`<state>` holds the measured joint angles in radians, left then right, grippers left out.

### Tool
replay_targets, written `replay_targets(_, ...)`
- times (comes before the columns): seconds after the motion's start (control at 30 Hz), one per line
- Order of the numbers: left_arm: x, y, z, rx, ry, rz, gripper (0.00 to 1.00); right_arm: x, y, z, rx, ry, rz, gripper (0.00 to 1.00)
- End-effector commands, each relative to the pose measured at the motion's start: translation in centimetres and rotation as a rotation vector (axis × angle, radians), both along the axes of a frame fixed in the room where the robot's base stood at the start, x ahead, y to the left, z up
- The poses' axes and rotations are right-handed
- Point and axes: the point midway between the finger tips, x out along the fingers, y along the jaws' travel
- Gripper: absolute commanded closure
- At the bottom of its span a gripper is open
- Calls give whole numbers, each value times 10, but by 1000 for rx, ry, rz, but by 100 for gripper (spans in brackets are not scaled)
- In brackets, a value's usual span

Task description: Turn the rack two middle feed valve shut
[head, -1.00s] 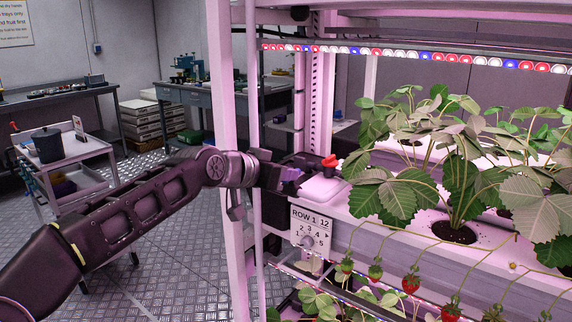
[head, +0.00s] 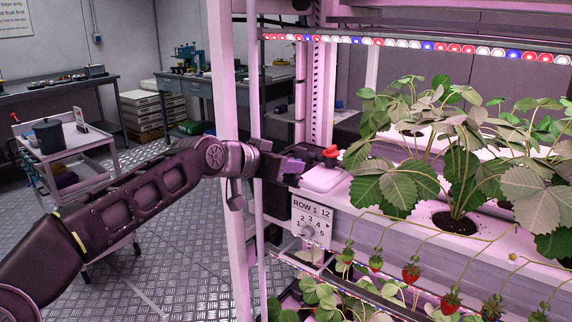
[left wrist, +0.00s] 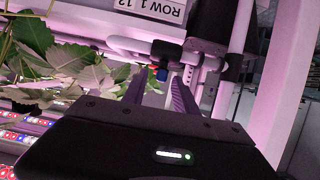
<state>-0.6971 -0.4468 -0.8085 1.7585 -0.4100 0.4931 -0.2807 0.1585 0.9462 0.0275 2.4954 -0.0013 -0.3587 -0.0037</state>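A red valve handle (head: 331,152) stands at the near end of the white planter channel, beside a pale lidded block. My left gripper (head: 294,166) reaches past the rack post, with its purple fingertips just left of the red handle and seemingly apart from it. In the left wrist view the two fingers of my left gripper (left wrist: 160,84) are spread, with nothing clearly held. My right gripper is out of view.
A white rack post (head: 232,130) stands right beside my left forearm. A sign reading ROW 1 (head: 310,218) hangs below the valve. Strawberry plants (head: 450,170) fill the channel to the right. A cart with a dark pot (head: 48,136) stands left on open floor.

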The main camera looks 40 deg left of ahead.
Motion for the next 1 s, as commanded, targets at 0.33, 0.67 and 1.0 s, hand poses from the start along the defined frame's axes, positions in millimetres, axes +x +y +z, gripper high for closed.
replay_targets(0.33, -37, 2, 15, -3, -2, 4, 65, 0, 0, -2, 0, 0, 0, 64)
replay_targets(0.67, -71, 0, 29, 0, 1, 0, 65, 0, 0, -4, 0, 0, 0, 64)
replay_targets(1.0, -72, 0, 29, 0, 1, 0, 65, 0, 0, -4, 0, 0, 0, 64)
